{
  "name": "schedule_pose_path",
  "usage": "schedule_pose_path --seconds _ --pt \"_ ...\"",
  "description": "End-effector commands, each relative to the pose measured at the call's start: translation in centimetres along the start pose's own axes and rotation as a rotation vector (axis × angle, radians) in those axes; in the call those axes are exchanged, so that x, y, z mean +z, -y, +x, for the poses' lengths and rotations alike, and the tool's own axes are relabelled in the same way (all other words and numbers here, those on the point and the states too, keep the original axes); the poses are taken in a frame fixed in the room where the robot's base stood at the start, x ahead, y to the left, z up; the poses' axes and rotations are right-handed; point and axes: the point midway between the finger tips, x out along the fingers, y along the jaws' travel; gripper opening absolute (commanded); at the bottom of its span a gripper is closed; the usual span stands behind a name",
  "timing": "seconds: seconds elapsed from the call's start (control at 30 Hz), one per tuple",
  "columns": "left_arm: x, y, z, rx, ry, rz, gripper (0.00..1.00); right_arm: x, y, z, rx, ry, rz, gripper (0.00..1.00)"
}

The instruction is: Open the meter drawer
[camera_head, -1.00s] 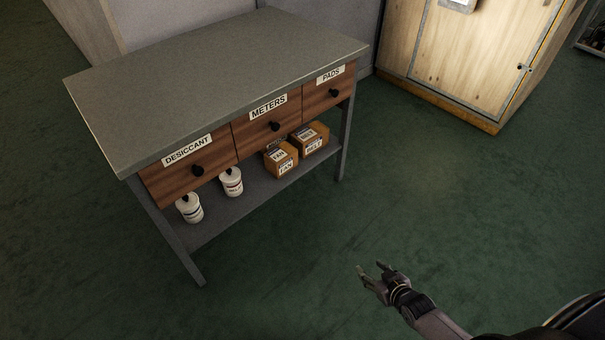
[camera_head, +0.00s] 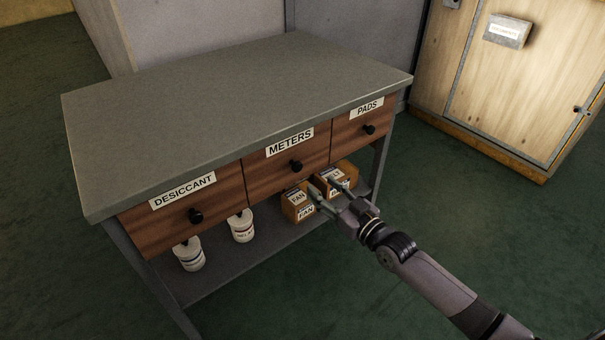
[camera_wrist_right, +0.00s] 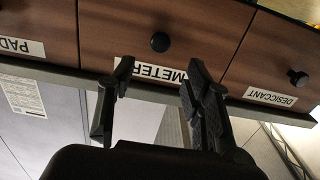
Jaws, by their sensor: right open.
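The meter drawer (camera_head: 268,173) is the middle wooden drawer under the grey bench top, with a METERS label and a round black knob (camera_head: 295,166). It looks shut, flush with its neighbours. My right gripper (camera_head: 322,184) is open and empty, in front of and a little below and right of the knob in the head view. In the right wrist view, which is upside down, the knob (camera_wrist_right: 160,42) sits beyond the open fingers (camera_wrist_right: 157,72), apart from them. The fingers partly cover the METERS label there. My left gripper is not in view.
The desiccant drawer (camera_head: 160,222) is on the left and the pads drawer (camera_head: 345,134) on the right, both shut. White tubs (camera_head: 241,228) and fan boxes (camera_head: 297,205) stand on the lower shelf (camera_head: 222,272). A wooden cabinet (camera_head: 480,75) stands back right. Floor in front is clear.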

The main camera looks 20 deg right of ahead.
Motion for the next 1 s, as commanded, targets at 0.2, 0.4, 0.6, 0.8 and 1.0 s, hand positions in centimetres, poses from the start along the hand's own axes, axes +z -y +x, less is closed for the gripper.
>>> schedule_pose_path --seconds 0.2,0.4,0.6,0.8,1.0 --pt "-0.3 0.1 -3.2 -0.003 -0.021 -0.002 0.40 0.1 0.0 4.9 0.000 -0.003 0.001 0.46" --pt "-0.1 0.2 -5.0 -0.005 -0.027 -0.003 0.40 0.1 0.0 7.9 0.000 -0.001 -0.001 0.46" --pt "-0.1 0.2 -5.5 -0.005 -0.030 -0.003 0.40 0.0 0.0 9.2 0.000 0.000 0.000 0.46" --pt "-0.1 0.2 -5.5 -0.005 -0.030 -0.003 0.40 0.0 0.0 9.3 0.000 0.002 0.000 0.46" --pt "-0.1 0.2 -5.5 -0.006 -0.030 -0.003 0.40 0.0 0.0 9.3 0.000 0.001 0.000 0.37"
